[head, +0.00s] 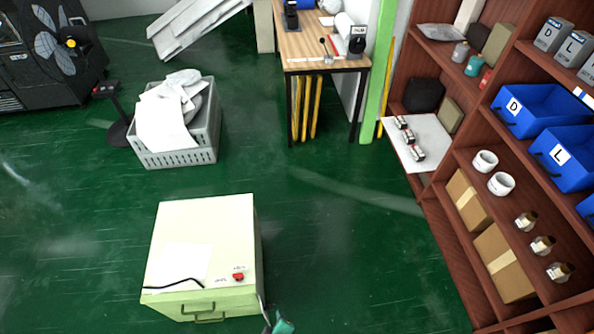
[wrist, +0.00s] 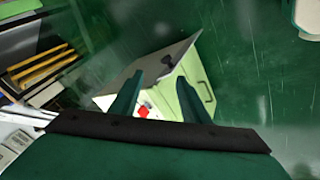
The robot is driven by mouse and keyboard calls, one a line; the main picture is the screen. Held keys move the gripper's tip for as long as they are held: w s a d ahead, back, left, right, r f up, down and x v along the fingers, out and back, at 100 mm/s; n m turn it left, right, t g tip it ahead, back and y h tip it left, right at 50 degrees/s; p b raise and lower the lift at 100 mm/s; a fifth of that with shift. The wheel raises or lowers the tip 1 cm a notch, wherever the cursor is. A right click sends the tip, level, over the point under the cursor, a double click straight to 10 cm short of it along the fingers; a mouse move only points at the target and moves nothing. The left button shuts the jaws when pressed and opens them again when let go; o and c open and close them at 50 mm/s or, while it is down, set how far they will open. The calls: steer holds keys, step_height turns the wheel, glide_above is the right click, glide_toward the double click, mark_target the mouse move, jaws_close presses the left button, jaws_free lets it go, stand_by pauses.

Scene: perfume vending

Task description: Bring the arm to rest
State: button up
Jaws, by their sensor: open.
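My gripper (wrist: 162,105) shows in the wrist view with its two dark green fingers spread apart and nothing between them. Behind the fingers, apart from them, is a pale cream cabinet (wrist: 185,65) with a red button. In the head view a small green part of my gripper (head: 281,325) shows at the bottom edge, just right of the front of the cabinet (head: 215,225). The rest of my arm is out of the head view.
A brown shelf unit (head: 430,190) on the right holds blue bins (head: 530,108), white cups, small bottles and cardboard boxes. A grey crate (head: 205,145) with papers stands at the back left. A wooden table (head: 310,45) stands at the back. Green floor (head: 340,230) is clear between cabinet and shelves.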

steer(key=s+d+r+m+t, duration=0.2)
steer(key=s+r+m+t, duration=0.1)
steer(key=r, duration=0.7)
steer(key=s+d+r+m+t+h, duration=0.1)
steer(key=s+d+r+m+t, duration=0.1)
steer(key=r, duration=0.9)
steer(key=s+d+r+m+t, duration=0.3)
steer(key=s+r+m, duration=0.3)
steer(key=r, duration=0.4)
steer(key=shift+r+m+t, duration=0.25)
steer(key=shift+m+t, duration=0.25)
steer(key=shift+t, duration=0.1)
steer(key=shift+d, duration=0.1)
steer(key=shift+c, duration=1.4)
